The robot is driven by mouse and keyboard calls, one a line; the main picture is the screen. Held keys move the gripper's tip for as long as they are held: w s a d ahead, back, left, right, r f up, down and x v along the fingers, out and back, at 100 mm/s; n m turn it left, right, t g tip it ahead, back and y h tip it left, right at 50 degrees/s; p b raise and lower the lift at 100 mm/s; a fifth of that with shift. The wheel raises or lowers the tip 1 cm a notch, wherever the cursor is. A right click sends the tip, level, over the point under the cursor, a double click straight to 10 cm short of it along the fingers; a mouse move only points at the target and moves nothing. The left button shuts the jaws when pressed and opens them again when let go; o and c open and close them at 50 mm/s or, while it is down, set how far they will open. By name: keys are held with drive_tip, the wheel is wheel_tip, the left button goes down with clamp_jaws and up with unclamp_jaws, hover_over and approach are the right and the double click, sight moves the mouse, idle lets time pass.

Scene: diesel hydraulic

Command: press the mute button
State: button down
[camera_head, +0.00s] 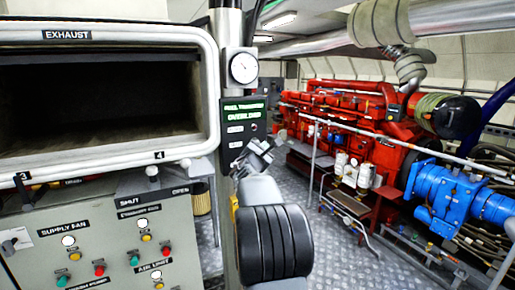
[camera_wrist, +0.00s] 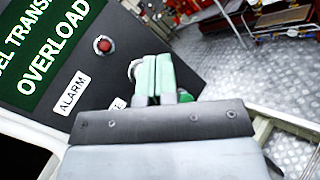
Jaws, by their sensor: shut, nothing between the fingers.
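A dark panel (camera_head: 243,108) with a green "OVERLOAD" display stands on a post in the head view. In the wrist view, the same panel (camera_wrist: 92,92) fills the upper left, tilted. A red round lamp or button (camera_wrist: 103,45) sits near the "ALARM" label. A pale round button (camera_wrist: 133,68) shows partly behind my fingers; the label near it is mostly hidden, so I cannot read whether it is the mute button. My gripper (camera_wrist: 157,62) is shut and empty, its tips close to this button. I cannot tell whether they touch. My gripper (camera_head: 258,150) also shows just below the panel in the head view.
A grey control cabinet (camera_head: 100,245) with lamps and buttons is at the lower left, below the exhaust box (camera_head: 150,145). A pressure gauge (camera_head: 243,68) is above the panel. A red engine (camera_head: 350,110) and blue pump (camera_head: 440,195) stand to the right, beyond open metal floor.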

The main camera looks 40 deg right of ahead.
drive_tip(key=shift+s+a+b, duration=0.3)
drive_tip(key=shift+s+b, duration=0.4)
drive_tip(key=shift+s, duration=0.25)
drive_tip(key=shift+s+a+b, duration=0.3)
drive_tip(key=shift+s+b, duration=0.35)
drive_tip(key=shift+s, duration=0.3)
drive_tip(key=s+f+m+g+y, duration=0.1)
drive_tip(key=s+f+m+g, duration=0.35)
drive_tip(key=f+m, duration=0.3)
drive_tip(key=s+a+f+m+g+y, duration=0.2)
drive_tip(key=s+a+f+m+y, duration=0.3)
drive_tip(key=a+f, duration=0.4)
drive_tip(key=s+a+f+m+y, duration=0.1)
drive_tip(key=s+a+f+y, duration=0.1)
drive_tip(key=a, duration=0.8)
drive_tip(key=s+a+f+m+t+y, duration=0.1)
drive_tip(key=a+y, duration=0.4)
drive_tip(key=a, duration=0.5)
drive_tip(key=s+a+f+m+t+y, duration=0.1)
drive_tip(key=s+a+f+y, duration=0.3)
drive_tip(key=a, duration=0.7)
drive_tip(key=shift+f, duration=0.35)
